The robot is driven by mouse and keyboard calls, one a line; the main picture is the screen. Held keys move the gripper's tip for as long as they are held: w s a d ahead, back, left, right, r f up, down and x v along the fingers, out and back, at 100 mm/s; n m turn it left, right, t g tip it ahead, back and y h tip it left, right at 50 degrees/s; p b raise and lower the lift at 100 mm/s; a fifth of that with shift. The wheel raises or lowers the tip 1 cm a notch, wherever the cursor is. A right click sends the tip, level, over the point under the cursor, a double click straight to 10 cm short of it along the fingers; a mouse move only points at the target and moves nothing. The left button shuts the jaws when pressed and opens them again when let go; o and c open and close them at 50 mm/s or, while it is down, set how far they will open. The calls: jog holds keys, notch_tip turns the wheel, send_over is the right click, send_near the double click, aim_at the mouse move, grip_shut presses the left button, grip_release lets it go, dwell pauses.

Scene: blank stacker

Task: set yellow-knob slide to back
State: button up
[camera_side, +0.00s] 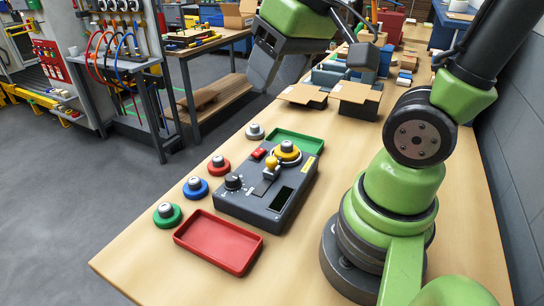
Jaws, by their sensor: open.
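The yellow knob (271,163) stands on a short slide on the top of a dark grey control box (235,204). It sits toward the upper end of the slide's plate, close to a yellow-ringed piece with a grey top (288,150). Part of the slide under the knob is hard to make out. My gripper (278,72) is open and empty, high above the table and beyond the box, well apart from the knob.
The box also carries a black dial (233,182), a red button (259,153) and a dark display. Green, blue, red and grey round pieces line its left side. A red tray (218,242) lies in front, a green tray (296,144) behind. Open cartons (354,100) stand farther back.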

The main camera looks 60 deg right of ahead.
aim_at(272, 159)
jog(key=w+d+f+g, duration=0.1)
jog(key=d+f, duration=0.1)
jog(key=f, duration=0.5)
jog(key=w+d+f+n+g, duration=0.1)
jog(key=w+d+f+g, duration=0.1)
jog(key=f, duration=0.5)
jog(key=w+d+f+g, duration=0.1)
jog(key=d+f, duration=0.2)
jog(key=f, duration=0.3)
jog(key=shift+w+d+f+n+g+h, duration=0.15)
jog(key=shift+w+f+n+g+h, duration=0.15)
jog(key=shift+f+g, duration=0.1)
